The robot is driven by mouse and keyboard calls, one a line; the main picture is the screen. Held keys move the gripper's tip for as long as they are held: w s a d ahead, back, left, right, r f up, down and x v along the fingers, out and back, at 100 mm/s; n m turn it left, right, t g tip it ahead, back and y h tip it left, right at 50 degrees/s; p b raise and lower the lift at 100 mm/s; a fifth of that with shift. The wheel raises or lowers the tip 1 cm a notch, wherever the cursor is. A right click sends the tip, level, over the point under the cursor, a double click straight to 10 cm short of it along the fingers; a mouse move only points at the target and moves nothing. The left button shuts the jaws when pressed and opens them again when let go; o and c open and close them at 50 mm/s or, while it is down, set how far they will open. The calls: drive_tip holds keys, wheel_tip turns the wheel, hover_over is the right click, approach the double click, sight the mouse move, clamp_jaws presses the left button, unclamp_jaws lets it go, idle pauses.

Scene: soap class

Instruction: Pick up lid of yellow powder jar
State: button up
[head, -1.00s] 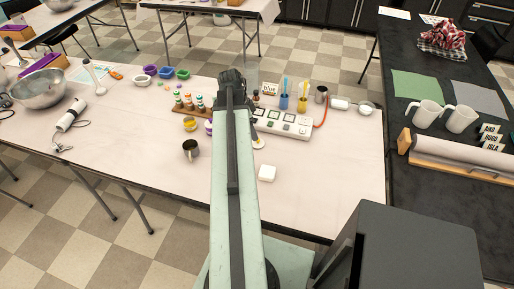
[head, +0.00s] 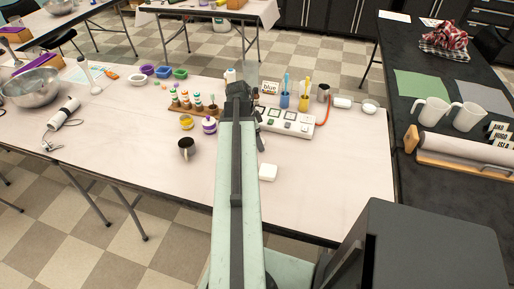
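A small yellow powder jar (head: 186,122) stands on the pale table, left of my arm. A purple jar (head: 209,125) with a pale top stands just right of it. I cannot make out the yellow jar's lid as a separate piece at this size. My gripper is at the far end of my raised arm, around the dark wrist (head: 240,92), to the right of both jars. The arm's links hide its fingers, so I cannot tell whether it is open or holds anything.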

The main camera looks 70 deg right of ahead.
drive_tip(key=shift+r, duration=0.1)
drive_tip(key=c, duration=1.4)
drive_tip(key=shift+r, duration=0.1)
wheel_tip(320, 180, up, 10)
drive_tip(key=p, duration=1)
drive_tip(key=shift+d, duration=0.1)
